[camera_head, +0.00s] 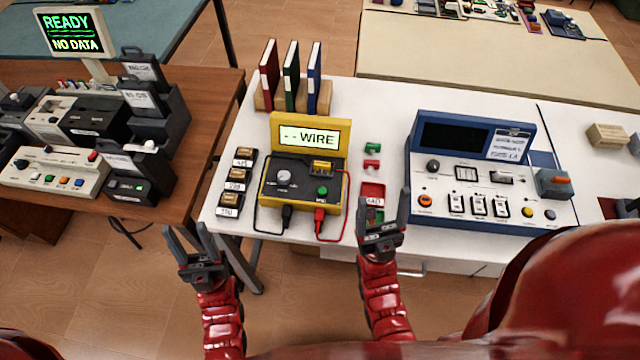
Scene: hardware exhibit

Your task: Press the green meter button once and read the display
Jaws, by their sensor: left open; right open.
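The yellow-framed meter (264,190) stands on the white table, its raised display (310,137) reading "-- WIRE". The round green button (322,191) is on the right of its dark front panel, below a small yellow part. A grey dial (284,176) is to the left of the button. My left gripper (188,236) is open and empty, in front of the table's left corner, left of and nearer than the meter. My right gripper (382,212) is open and empty, right of the meter and apart from it, partly covering a red tray (372,190).
A black lead and a red lead (320,222) run from plugs at the meter's front. Several labelled small blocks (236,180) lie left of it, and binders (291,75) stand behind. A blue-white console (470,190) is on the right. A brown table (215,95) holds other devices.

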